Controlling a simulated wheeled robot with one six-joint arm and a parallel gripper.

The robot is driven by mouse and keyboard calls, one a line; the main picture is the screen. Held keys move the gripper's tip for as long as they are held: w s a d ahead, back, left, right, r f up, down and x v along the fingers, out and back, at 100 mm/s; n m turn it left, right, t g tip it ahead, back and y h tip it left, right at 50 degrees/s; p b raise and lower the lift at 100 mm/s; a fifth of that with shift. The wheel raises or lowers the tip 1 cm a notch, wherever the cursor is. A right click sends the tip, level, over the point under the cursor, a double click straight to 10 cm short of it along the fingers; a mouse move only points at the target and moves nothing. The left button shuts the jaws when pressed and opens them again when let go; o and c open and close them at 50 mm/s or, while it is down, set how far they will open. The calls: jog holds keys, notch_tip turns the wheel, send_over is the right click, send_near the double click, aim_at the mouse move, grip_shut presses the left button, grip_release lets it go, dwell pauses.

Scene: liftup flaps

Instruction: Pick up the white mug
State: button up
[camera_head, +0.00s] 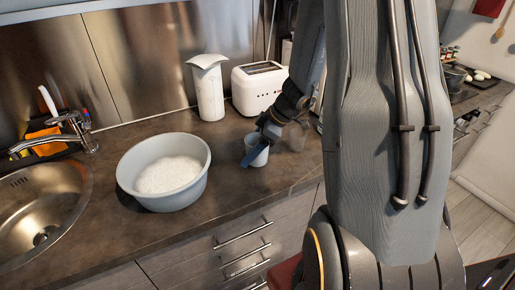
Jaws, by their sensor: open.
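A small pale blue-white mug (258,157) stands on the dark countertop, right of the large basin. My gripper (262,147) is at the mug, coming down from the upper right. One dark finger crosses in front of the mug and hides part of it. The gripper is open; I cannot tell whether a finger touches the mug.
A pale basin (188,200) with white foam stands left of the mug. A white paper-towel-like canister (209,92) and a white toaster (258,88) stand behind. A metal sink (70,200) with a faucet is at left. Drawers with handles lie below the counter edge.

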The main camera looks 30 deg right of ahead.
aim_at(251, 139)
jog(key=c, duration=0.9)
jog(key=shift+o, duration=0.2)
jog(key=shift+r, duration=0.1)
jog(key=shift+r+b, duration=0.5)
jog(key=shift+r, duration=0.25)
notch_tip(251, 139, up, 2)
jog(key=shift+b, duration=0.45)
jog(key=s+b, duration=0.4)
jog(key=s, duration=1)
jog(key=shift+s+f, duration=0.15)
jog(key=shift+s, duration=0.45)
jog(key=shift+r+p, duration=0.25)
jog(key=shift+p, duration=0.6)
jog(key=p, duration=0.2)
jog(key=shift+s+r+p, duration=0.1)
jog(key=shift+s+p, duration=0.2)
